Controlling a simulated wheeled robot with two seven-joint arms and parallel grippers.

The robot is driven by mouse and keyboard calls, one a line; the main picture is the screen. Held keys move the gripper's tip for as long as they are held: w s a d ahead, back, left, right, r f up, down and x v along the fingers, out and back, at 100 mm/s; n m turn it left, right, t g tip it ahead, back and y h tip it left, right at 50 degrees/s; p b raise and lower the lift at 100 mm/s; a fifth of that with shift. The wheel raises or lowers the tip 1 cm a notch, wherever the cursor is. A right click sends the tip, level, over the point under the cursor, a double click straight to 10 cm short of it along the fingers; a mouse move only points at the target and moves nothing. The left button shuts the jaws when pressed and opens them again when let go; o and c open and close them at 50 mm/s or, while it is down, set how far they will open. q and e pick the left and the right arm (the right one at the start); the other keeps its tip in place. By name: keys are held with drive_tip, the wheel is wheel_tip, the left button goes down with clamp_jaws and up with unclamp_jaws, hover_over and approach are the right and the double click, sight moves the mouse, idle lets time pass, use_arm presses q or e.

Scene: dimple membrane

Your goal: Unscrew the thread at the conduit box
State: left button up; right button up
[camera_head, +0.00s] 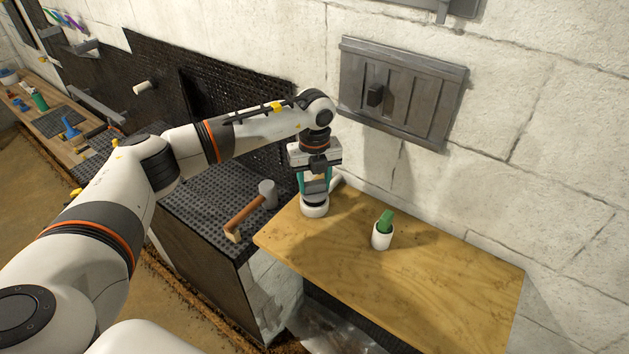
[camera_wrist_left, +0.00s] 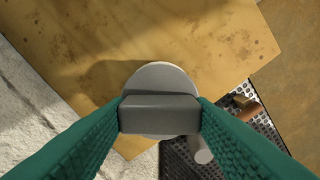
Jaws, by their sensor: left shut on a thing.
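A white round fitting (camera_head: 314,210) with a dark band, which may be the conduit box, stands at the left end of the wooden table. My left gripper (camera_head: 315,190) points straight down over it, its teal fingers shut on the fitting's grey top bar. In the left wrist view the grey bar (camera_wrist_left: 160,114) sits between the two fingertips (camera_wrist_left: 160,117), touching both. A pale disc (camera_wrist_left: 158,77) shows beneath the bar. Any thread is hidden below the bar and fingers. My right gripper is out of view.
A white cup (camera_head: 381,240) holding a green thing (camera_head: 386,219) stands right of the fitting on the wooden table (camera_head: 440,285). A mallet (camera_head: 246,212) lies on the black perforated bench to the left. A grey panel (camera_head: 400,92) hangs on the wall behind.

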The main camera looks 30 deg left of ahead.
sight(315, 182)
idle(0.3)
use_arm(q)
drive_tip(key=shift+r+p, duration=1.85)
drive_tip(key=shift+r, duration=1.2)
